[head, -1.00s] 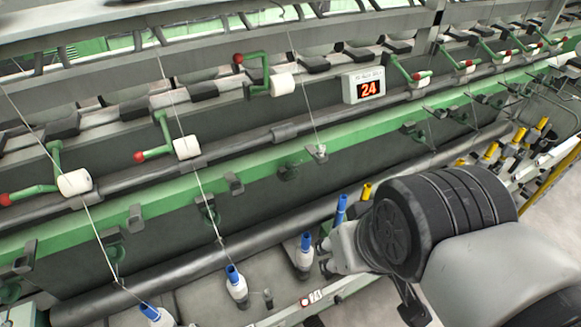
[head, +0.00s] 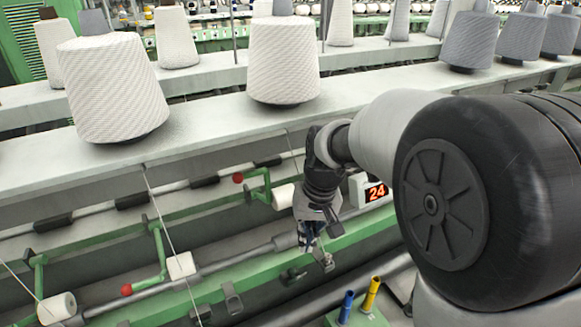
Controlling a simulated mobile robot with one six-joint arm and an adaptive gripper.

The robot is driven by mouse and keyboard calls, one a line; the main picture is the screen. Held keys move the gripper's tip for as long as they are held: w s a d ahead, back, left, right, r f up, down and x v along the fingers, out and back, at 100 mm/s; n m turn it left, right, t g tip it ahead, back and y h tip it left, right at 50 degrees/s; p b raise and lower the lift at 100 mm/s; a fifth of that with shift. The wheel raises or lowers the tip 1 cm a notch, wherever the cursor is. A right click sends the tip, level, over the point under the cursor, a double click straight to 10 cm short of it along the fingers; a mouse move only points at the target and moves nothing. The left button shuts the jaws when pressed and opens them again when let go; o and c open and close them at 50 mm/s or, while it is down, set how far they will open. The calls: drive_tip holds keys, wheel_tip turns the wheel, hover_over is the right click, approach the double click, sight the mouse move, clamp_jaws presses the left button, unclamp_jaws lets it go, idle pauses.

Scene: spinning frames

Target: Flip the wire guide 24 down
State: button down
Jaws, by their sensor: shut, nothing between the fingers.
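The number display reading 24 (head: 375,193) is partly covered by my arm in the head view. Below it, a small metal wire guide (head: 326,262) sits on the green rail (head: 365,232). My gripper (head: 309,243) points down just above and to the left of this guide. It is shut and empty; I cannot tell whether it touches the guide. Left of the display, a green lever with a red knob (head: 238,178) stands raised beside a white roller (head: 282,196). The thread near the guide is partly hidden by my gripper.
Large white yarn cones (head: 112,90) and grey cones (head: 470,40) stand on the shelf (head: 200,118) above my gripper. Another white roller (head: 181,265) with a green lever is at the lower left. Blue and yellow tubes (head: 370,292) stand below the rail.

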drive_tip(key=f, duration=0.3)
drive_tip(key=w+a+f, duration=0.1)
drive_tip(key=f, duration=0.6)
drive_tip(key=shift+w+a+f, duration=0.25)
drive_tip(key=shift+w+f, duration=0.05)
drive_tip(key=shift+f, duration=0.1)
drive_tip(key=shift+d+f+b, duration=0.1)
drive_tip(key=shift+f+b, duration=0.05)
drive_tip(key=shift+b, duration=0.45)
drive_tip(key=shift+s+d+t+b, duration=0.1)
drive_tip(key=shift+s+t+b, duration=0.35)
drive_tip(key=shift+b, duration=0.3)
